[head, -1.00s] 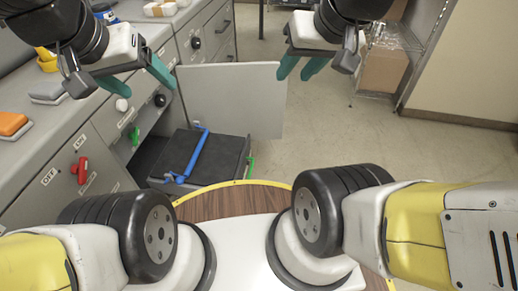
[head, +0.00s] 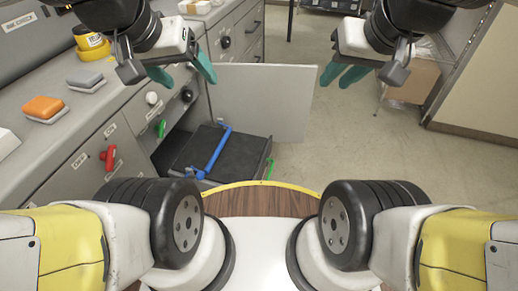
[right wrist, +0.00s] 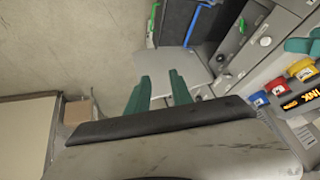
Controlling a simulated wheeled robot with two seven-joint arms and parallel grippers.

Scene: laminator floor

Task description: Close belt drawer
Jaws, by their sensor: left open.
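The open drawer (head: 232,160) is a dark, flat tray pulled out low from the grey cabinet, with a blue bar handle (head: 219,152) across its top. A green handle (head: 269,170) shows at its right edge. A flat grey panel (head: 262,98) stands upright behind it, swung out from the cabinet. My left gripper (head: 187,73) is open and empty above the cabinet front, apart from the drawer. My right gripper (head: 340,76) is open and empty above the floor, right of the panel. Its fingers (right wrist: 160,92) also show in the right wrist view, with the panel (right wrist: 183,72) beyond.
The counter at left holds an orange-topped block (head: 44,107), a grey block (head: 85,80) and a yellow container (head: 92,46). Red (head: 108,156) and green (head: 161,128) knobs jut from the cabinet front. A cardboard box (head: 412,82) stands at right. The floor between is clear.

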